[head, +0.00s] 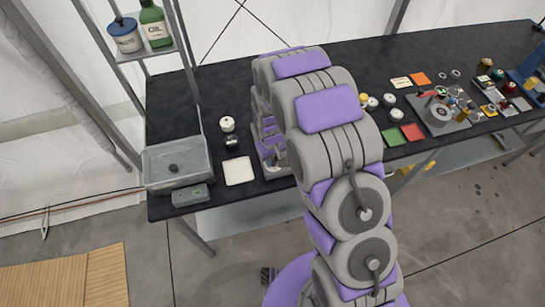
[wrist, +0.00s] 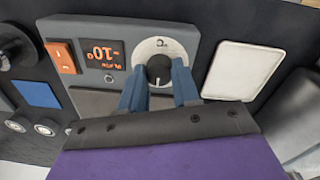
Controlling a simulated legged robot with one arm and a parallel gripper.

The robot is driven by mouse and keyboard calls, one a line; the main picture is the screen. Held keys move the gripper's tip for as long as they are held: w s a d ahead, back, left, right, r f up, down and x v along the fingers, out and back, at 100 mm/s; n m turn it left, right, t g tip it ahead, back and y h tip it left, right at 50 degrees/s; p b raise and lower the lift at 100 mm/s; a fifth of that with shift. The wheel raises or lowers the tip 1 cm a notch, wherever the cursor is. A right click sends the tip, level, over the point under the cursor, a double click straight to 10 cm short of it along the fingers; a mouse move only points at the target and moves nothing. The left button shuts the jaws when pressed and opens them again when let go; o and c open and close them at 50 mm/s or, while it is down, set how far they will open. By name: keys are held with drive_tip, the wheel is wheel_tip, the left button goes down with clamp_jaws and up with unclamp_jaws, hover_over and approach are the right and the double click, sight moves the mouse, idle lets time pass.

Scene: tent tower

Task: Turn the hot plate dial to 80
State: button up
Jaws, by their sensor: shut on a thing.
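In the wrist view, the hot plate's grey front panel (wrist: 205,40) carries a white round dial with a dark knob (wrist: 158,66). My gripper (wrist: 160,78) has its two blue fingers on either side of this knob, shut on it. A lit orange display (wrist: 103,53) beside the dial appears upside down and seems to read about 10, with a small mark beside it. An orange-red switch (wrist: 61,56) sits beside the display. In the head view, my arm covers the gripper and most of the hot plate (head: 270,165); the dial is hidden there.
A white square pad (head: 239,170) lies close beside the hot plate and shows in the wrist view (wrist: 231,70). A grey basin-like device (head: 178,165) stands at the table's left end. A white jar (head: 227,124) is behind the pad. Several small items crowd the right side.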

drive_tip(key=m, duration=0.5)
drive_tip(key=shift+m, duration=0.4)
drive_tip(key=m, duration=0.5)
drive_tip(key=shift+m, duration=0.4)
drive_tip(key=o, duration=1)
drive_tip(key=shift+a, duration=0.15)
drive_tip(key=shift+o, duration=0.2)
wheel_tip(320, 180, up, 17)
drive_tip(key=p, duration=0.1)
drive_tip(key=shift+w+a+r, duration=0.15)
drive_tip(key=shift+w+a, duration=0.1)
drive_tip(key=shift+a, duration=0.1)
